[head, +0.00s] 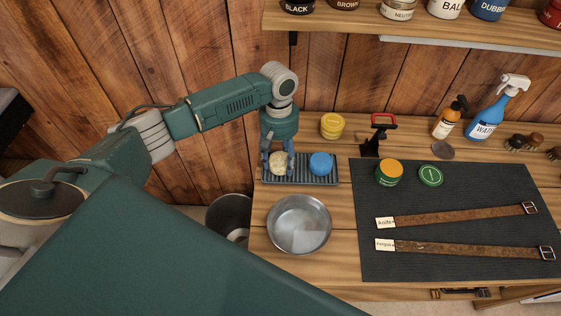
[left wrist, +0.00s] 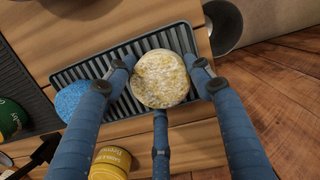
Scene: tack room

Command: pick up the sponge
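A round, pale yellow, speckled sponge (head: 278,162) is at the left end of a grey ribbed tray (head: 304,181). It also shows in the left wrist view (left wrist: 160,79), over the slats. My left gripper (head: 277,171) points down with its fingers around the sponge. In the left wrist view its three blue fingers (left wrist: 160,72) are close against the sponge's sides. I cannot tell whether they press on it, or whether it is lifted off the tray. A blue round piece (head: 320,163) lies on the tray's right half. My right gripper is not in view.
A metal bowl (head: 299,224) stands in front of the tray. A yellow tin (head: 332,126) and a red-handled tool (head: 378,135) are behind. A dark mat (head: 450,215) with straps and a green tin (head: 389,173) lies right. A bin (head: 229,217) stands left of the bench.

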